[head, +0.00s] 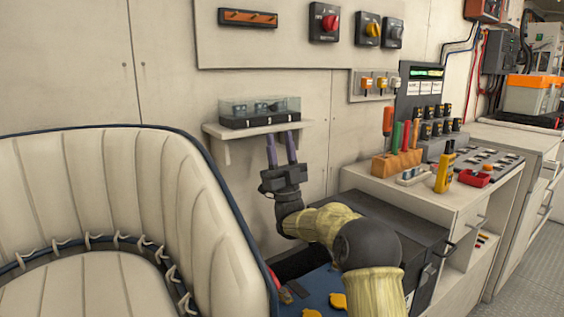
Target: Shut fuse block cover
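The fuse block (260,121) has a black base and sits on a small wall shelf left of centre in the head view. Its clear cover (238,106) shows as a see-through box over the base, with dark parts visible inside. I cannot tell from here whether the cover lies fully down. My gripper (280,137) is just below and in front of the shelf's right part, pointing up toward it. Its two purple fingers are apart with nothing visible between them. I cannot tell whether a fingertip touches the shelf edge.
The shelf (220,131) juts from the wall. A padded cream seat (75,185) fills the left. A cabinet at right carries an orange tool holder (396,163) and a yellow meter (444,173). Switches (326,22) are on the wall panel above.

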